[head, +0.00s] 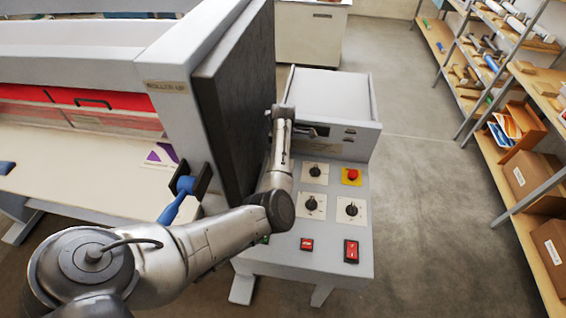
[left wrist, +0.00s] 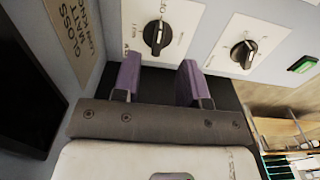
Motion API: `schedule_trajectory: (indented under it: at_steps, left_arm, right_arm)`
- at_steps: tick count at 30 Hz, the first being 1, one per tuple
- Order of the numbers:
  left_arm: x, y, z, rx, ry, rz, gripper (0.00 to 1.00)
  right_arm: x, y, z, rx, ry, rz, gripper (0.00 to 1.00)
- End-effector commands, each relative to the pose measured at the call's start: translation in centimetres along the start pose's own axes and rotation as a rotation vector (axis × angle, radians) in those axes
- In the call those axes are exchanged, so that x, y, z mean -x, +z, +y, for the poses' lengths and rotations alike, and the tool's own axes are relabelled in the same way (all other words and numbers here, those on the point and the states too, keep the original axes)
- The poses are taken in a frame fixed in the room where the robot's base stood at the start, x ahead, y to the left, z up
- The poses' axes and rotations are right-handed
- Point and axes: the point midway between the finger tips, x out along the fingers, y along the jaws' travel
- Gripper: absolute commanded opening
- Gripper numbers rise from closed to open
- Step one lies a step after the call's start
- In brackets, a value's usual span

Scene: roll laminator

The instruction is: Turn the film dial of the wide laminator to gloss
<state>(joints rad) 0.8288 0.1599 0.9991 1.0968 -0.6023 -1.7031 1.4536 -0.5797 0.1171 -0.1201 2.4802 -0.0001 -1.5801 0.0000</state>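In the left wrist view, a black rotary dial (left wrist: 157,36) on a white plate sits just beyond my left gripper (left wrist: 160,80). Its two purple fingers are open with an empty gap, and the knob lines up with that gap, apart from the fingertips. A tan label (left wrist: 72,32) with GLOSS and MATT text lies left of this dial. A second dial (left wrist: 243,54) is on its right. My right gripper is not in view.
A dark upright slab (head: 238,90) stands close left of my arm. Shelves (head: 520,150) stand right across open floor.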

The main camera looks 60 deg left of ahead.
Motion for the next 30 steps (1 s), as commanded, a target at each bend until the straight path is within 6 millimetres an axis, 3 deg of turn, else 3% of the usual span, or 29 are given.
schedule_trajectory:
  at_steps: [6,12,27,30]
  left_arm:
    - [-3.7,0.0,-0.1,-0.002,-0.002,0.001,0.39]
    - [-5.8,0.0,0.0,-0.001,0.0,0.0,0.39]
    - [-6.7,0.0,0.0,-0.001,0.001,0.0,0.39]
    - [-6.7,0.0,0.0,-0.001,0.001,0.0,0.31]
  right_arm:
    - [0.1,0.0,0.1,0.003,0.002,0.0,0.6]
    - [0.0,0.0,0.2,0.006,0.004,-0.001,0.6]
    - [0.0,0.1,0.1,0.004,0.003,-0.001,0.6]
    - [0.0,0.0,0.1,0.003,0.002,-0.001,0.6]
